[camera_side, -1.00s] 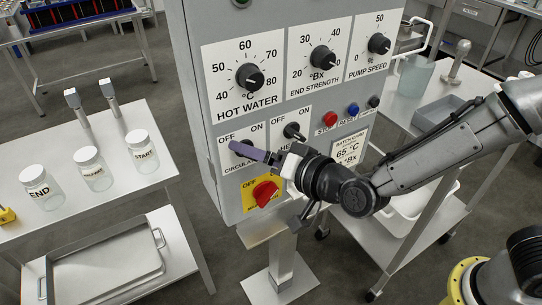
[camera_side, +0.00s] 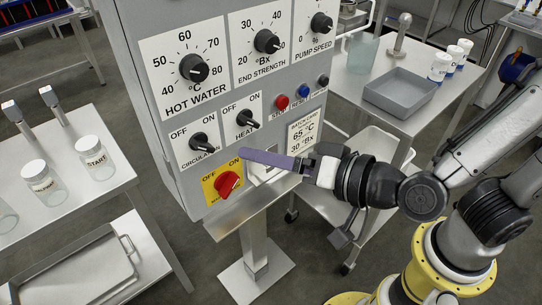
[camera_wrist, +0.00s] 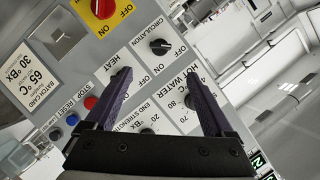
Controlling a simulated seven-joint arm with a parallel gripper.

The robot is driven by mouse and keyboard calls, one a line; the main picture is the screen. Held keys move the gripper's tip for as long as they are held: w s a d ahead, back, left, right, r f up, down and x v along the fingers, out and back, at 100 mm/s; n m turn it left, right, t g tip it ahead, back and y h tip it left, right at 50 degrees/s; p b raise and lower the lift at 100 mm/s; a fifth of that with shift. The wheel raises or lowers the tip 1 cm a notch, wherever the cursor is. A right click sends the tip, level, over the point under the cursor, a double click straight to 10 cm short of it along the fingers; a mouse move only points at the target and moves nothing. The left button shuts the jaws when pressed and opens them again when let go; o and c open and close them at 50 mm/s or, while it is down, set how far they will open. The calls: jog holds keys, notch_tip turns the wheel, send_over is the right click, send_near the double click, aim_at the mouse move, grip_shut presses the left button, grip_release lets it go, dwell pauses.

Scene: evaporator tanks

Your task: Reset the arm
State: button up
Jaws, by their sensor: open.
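My gripper (camera_side: 247,154) is open and empty, with its purple fingers in front of the lower part of the grey control panel (camera_side: 127,45). In the side view the fingers are just right of the red main switch (camera_side: 228,184) and below the heat switch (camera_side: 247,118). The circulation switch (camera_side: 202,143) is in clear view to their left. In the wrist view the two fingers (camera_wrist: 157,78) are spread apart, with the circulation switch (camera_wrist: 159,46) showing between and beyond them. The hot water dial (camera_wrist: 191,101) is partly covered by one finger. Nothing is held.
A bench at left carries glass jars (camera_side: 96,158). A trolley at right holds a grey tray (camera_side: 400,92) and white tubs (camera_side: 440,67). The red stop button (camera_side: 282,102) and the batch card (camera_side: 301,136) sit on the panel near my gripper.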

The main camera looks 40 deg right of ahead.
jog(key=w+d+r+m+t+h, duration=0.1)
jog(key=w+d+r, duration=0.2)
jog(key=d+r, duration=0.4)
jog(key=w+d+r+m+t+h, duration=0.15)
jog(key=d+r, duration=0.35)
jog(key=d, duration=0.5)
jog(key=s+d+f+n+g, duration=0.3)
jog(key=s+f+n+g, duration=0.1)
jog(key=s, duration=0.5)
jog(key=s+d+f+n+g+h, duration=0.1)
jog(key=s+d+f+n+g, duration=0.3)
jog(key=s+f+g, duration=0.3)
jog(key=shift+s+d+f, duration=0.25)
jog(key=shift+s, duration=0.6)
jog(key=shift+n+h, duration=0.25)
